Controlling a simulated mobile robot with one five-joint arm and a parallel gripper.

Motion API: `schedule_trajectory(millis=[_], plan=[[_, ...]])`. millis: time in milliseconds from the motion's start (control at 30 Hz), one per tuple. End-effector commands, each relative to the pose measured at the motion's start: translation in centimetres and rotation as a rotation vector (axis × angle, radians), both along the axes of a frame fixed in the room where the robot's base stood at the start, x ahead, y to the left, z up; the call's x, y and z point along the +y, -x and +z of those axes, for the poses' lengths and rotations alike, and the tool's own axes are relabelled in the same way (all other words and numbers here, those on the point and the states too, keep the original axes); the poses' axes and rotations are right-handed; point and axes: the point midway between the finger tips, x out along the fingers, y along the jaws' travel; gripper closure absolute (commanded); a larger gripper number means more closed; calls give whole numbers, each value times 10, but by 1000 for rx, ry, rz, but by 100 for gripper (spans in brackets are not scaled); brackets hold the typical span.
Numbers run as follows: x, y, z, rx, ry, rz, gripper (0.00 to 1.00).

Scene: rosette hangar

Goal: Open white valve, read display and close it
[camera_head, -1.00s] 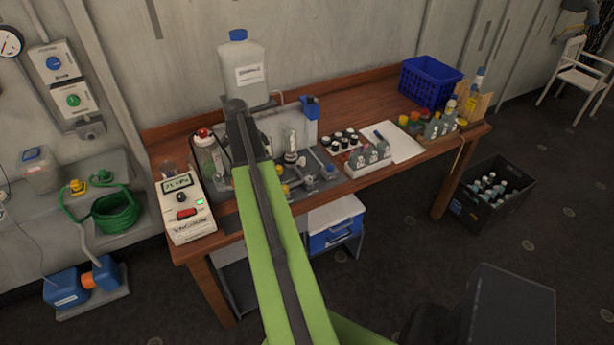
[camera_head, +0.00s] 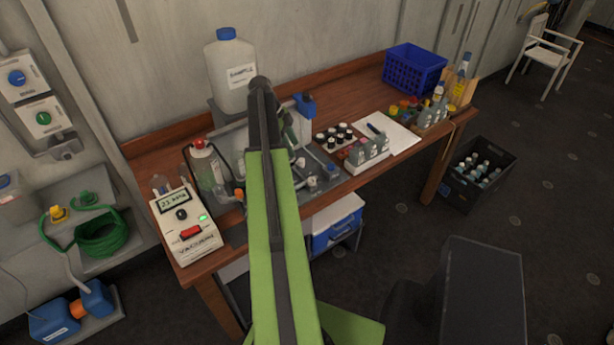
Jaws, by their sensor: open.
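A white instrument box (camera_head: 186,226) labelled VACUUM stands at the left end of the wooden bench. Its small display (camera_head: 172,200) is lit, but I cannot read its digits surely. The box has a black knob, a green light and a red switch. A grey rig with small valves and fittings (camera_head: 318,184) lies right of it, partly behind my green arm. I cannot tell for sure which fitting is the white valve, or whether it is open. My arm reaches up over the rig, and its dark upper end is near the large white bottle. My gripper is hidden behind the arm.
The white bottle (camera_head: 231,74) with a blue cap stands behind the rig. A red-topped bottle (camera_head: 206,166) stands beside the box. A blue basket (camera_head: 414,70) stands at the back right.

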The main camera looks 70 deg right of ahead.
Motion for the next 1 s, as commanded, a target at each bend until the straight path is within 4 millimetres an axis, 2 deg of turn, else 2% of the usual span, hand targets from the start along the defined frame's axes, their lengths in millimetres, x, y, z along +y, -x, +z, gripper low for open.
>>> schedule_trajectory(millis=[267,800,900,1000], plan=[[-5,17,-37,0,0,-9,48],[-16,63,-148,-1,0,-11,48],[-17,68,-159,-1,0,-10,48],[-18,71,-162,-1,-1,-9,48]])
